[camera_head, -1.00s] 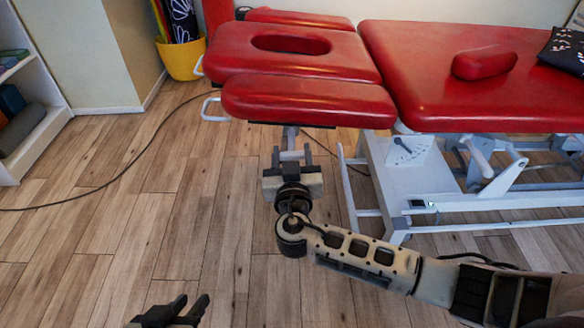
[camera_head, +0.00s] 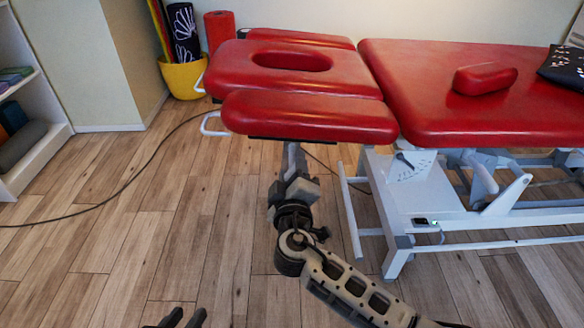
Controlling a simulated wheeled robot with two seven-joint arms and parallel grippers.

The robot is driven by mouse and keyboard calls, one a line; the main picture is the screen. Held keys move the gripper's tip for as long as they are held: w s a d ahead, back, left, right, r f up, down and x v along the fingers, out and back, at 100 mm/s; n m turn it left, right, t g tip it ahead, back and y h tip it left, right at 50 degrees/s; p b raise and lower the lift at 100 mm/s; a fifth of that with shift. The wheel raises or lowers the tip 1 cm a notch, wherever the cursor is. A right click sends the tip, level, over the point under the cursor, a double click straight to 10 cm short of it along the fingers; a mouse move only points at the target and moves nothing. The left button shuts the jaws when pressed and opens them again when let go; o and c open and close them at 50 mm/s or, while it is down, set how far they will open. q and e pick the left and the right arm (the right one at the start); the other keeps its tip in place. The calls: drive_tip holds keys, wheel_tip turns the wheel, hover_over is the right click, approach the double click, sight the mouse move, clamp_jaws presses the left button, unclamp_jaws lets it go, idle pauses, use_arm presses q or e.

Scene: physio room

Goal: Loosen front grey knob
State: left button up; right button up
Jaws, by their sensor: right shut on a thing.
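The red treatment table's front armrest pad (camera_head: 308,116) has a grey post (camera_head: 290,155) under it. My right gripper (camera_head: 292,168) reaches up from below to this post, under the pad, and its jaws are seen nearly edge-on, tilted. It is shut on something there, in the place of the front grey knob. The knob itself is hidden by the jaws and I cannot make out its outline. My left gripper (camera_head: 183,318) shows only its dark fingertips at the bottom edge. They are apart, with nothing seen between them.
The white table frame (camera_head: 408,225) stands right of my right arm. A black cable (camera_head: 125,185) crosses the floor. A yellow bucket (camera_head: 183,78) and a shelf (camera_head: 35,150) stand left.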

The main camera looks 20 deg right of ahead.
drive_tip(key=n+p, duration=0.1)
drive_tip(key=n, duration=0.2)
drive_tip(key=shift+n, duration=0.6)
use_arm(q)
drive_tip(key=shift+a+f+g+y+p, duration=0.35)
drive_tip(key=shift+f+g, duration=0.15)
drive_tip(key=shift+f, duration=0.1)
use_arm(e)
drive_tip(key=shift+n, duration=0.5)
drive_tip(key=o, duration=0.9)
use_arm(q)
drive_tip(key=shift+s+d, duration=0.1)
drive_tip(key=shift+d, duration=0.05)
use_arm(e)
drive_tip(key=shift+o, duration=0.4)
